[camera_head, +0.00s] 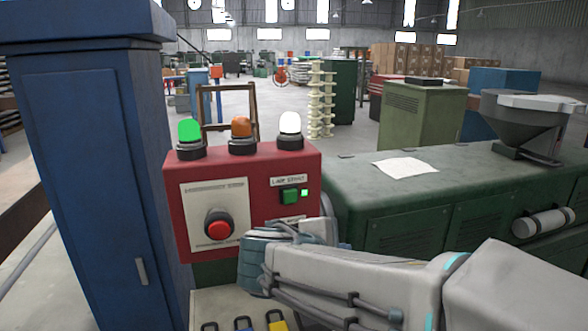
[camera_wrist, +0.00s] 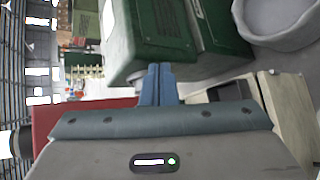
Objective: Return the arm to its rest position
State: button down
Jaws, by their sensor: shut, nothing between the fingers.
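My arm (camera_head: 350,283) reaches in from the lower right of the head view, its bent wrist in front of the lower right of a red control box (camera_head: 178,230). In the wrist view my gripper (camera_wrist: 160,68) is shut with its two blue-grey fingers together and nothing between them. In the head view the fingers are mostly hidden by the wrist, and I cannot tell whether they touch anything. The box carries a green lamp (camera_head: 190,132) and a white lamp (camera_head: 290,125), both bright, and a duller orange lamp (camera_head: 242,129) between them.
A red push button (camera_head: 218,225) and a green button (camera_head: 289,196) face me on the box. A tall blue cabinet (camera_head: 90,180) stands close on the left. A green bench (camera_head: 450,190) with a paper sheet (camera_head: 405,167) and a grey hopper (camera_head: 515,120) fills the right.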

jog(key=s+d+f+m+g+y, duration=0.3)
jog(key=s+f+m+y, duration=0.1)
jog(key=s+m, duration=0.3)
jog(key=s+d+f+m+g+y, duration=0.3)
jog(key=s+f+m, duration=0.4)
jog(key=m, duration=0.1)
jog(key=shift+s+d+f+y, duration=0.15)
jog(key=shift+d+f+y, duration=0.15)
jog(key=shift+d+y, duration=0.1)
dwell(0.4)
